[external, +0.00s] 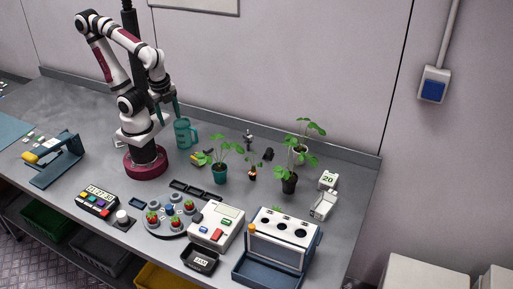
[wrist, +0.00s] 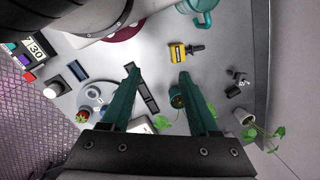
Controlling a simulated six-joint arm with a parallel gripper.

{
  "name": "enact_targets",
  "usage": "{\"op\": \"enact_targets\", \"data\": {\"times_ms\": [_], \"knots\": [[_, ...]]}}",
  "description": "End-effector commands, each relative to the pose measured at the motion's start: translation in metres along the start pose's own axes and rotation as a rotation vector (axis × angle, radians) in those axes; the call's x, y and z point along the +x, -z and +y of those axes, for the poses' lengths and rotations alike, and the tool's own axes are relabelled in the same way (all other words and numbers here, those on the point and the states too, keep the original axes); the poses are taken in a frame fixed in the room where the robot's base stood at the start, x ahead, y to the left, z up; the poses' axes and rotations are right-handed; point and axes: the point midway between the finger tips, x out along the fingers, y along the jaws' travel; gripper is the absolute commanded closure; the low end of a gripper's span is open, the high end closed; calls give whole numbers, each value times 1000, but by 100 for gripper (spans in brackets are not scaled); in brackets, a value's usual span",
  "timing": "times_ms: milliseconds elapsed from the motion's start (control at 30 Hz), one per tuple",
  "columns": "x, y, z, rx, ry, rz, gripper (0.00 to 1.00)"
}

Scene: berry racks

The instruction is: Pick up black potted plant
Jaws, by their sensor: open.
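The black potted plant (external: 289,184) stands upright on the right half of the bench in the external view, with green leaves above its dark pot. I cannot make it out in the wrist view. My gripper (external: 166,114) is open and empty, high above the bench at the left, well apart from the plant. Its two teal fingers are spread in the wrist view (wrist: 158,74). A plant in a teal pot (external: 219,175) stands left of the black one; its pot shows beside the right finger in the wrist view (wrist: 177,97).
A plant in a white pot (external: 299,158) stands just behind the black one. A teal mug (external: 183,133) is near my gripper. A white device (external: 217,226), a blue-framed box (external: 282,238) and a round strawberry rack (external: 171,217) lie toward the front. Small white items (external: 323,205) are at the right.

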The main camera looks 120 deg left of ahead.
Motion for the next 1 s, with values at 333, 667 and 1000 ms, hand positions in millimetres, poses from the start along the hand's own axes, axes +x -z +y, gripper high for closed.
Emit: {"op": "enact_targets", "data": {"times_ms": [333, 667, 1000], "knots": [[0, 0, 0, 0, 0, 0, 28], [0, 0, 0, 0, 0, 0, 0], [30, 180, -210, -153, 367, 417, 0]]}}
